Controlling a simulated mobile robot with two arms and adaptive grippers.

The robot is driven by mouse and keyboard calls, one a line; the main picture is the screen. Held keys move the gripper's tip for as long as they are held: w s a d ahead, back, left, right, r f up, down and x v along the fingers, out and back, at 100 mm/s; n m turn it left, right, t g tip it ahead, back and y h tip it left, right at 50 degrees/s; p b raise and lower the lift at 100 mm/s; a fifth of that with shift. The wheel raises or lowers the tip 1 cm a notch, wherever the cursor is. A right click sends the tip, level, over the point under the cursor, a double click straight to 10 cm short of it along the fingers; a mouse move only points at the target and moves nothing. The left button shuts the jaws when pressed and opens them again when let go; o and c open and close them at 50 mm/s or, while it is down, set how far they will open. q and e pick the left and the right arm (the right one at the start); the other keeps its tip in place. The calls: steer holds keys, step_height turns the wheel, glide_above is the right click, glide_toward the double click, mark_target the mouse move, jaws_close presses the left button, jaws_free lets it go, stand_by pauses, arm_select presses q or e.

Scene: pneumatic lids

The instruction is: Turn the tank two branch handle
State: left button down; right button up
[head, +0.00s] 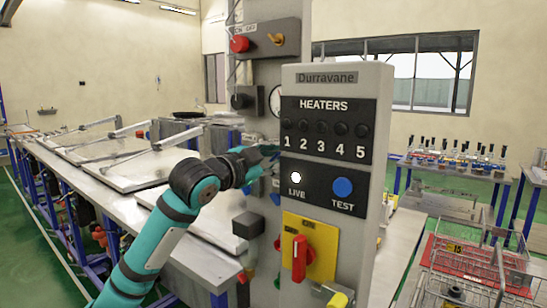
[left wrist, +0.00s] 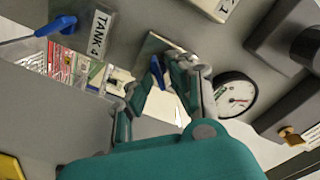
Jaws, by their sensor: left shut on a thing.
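In the left wrist view, my left gripper (left wrist: 158,98) is shut on a blue handle (left wrist: 157,73) on the grey panel. The fingers hide part of this handle, and I cannot read the plate behind it. Another blue handle (left wrist: 55,27) sticks out to the left, beside a plate marked TANK (left wrist: 100,28) whose digit is hard to read. A plate ending in 1 (left wrist: 222,8) is at the top right. In the head view, my left gripper (head: 266,153) reaches behind the heater panel's left edge, and its fingertips are mostly hidden. My right gripper is not in view.
The heater panel (head: 330,85) stands close in front, with a red switch (head: 299,258) on a yellow plate. A round gauge (left wrist: 234,95) and a dark fitting with a brass knob (left wrist: 291,135) are right of the gripper. A long bench (head: 105,195) with lids is at left.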

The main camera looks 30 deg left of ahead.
arm_select(q)
steer(key=c, duration=1.5)
jaws_free()
steer(key=s, duration=0.8)
steer(key=s+a, duration=0.1)
steer(key=s, duration=0.3)
